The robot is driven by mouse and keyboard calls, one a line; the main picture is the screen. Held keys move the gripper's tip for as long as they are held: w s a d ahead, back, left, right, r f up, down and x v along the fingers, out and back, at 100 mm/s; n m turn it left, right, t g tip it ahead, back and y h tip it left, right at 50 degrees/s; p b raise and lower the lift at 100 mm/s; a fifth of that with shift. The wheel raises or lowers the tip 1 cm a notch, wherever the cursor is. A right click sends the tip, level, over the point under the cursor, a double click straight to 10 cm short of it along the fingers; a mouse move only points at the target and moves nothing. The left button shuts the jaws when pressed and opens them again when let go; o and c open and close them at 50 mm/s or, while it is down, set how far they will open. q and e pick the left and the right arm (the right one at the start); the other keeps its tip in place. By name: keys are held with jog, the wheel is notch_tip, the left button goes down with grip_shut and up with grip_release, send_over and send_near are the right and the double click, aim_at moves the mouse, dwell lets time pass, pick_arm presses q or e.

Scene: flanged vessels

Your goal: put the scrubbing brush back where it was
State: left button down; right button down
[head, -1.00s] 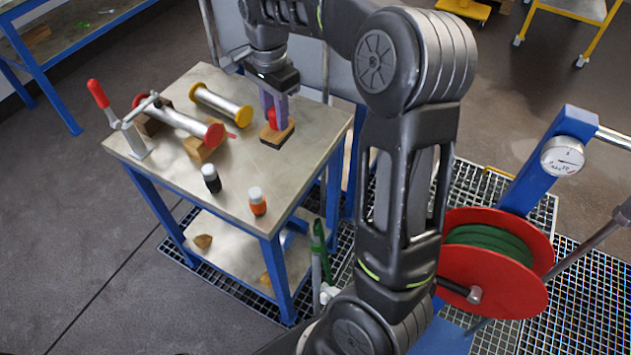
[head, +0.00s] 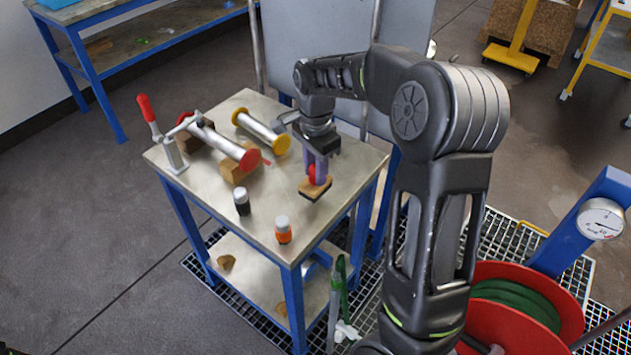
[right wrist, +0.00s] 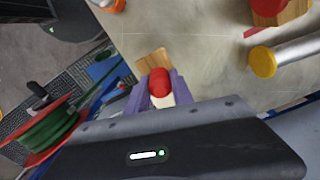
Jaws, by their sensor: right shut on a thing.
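The scrubbing brush (head: 315,189) has a wooden block, dark bristles below and a red knob on top. My right gripper (head: 316,170) is shut on the red knob, its purple fingers on either side. The brush is over the right part of the metal tabletop (head: 232,180); I cannot tell whether its bristles touch. In the right wrist view the red knob (right wrist: 160,82) is between the fingers, with the wooden block (right wrist: 152,63) partly showing beyond it. My left gripper is not in view.
A red-flanged vessel (head: 222,144) and a yellow-flanged one (head: 262,131) lie at the back left, by a red-handled clamp (head: 148,108). A black bottle (head: 242,203) and an orange one (head: 283,232) stand near the front edge. Tabletop between brush and bottles is clear.

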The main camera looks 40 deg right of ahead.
jog(key=shift+f, duration=1.85)
jog(key=shift+f, duration=0.1)
jog(key=shift+f, duration=0.15)
jog(key=c, duration=1.1)
grip_release()
notch_tip(320, 180, up, 12)
jog(key=shift+r, duration=0.25)
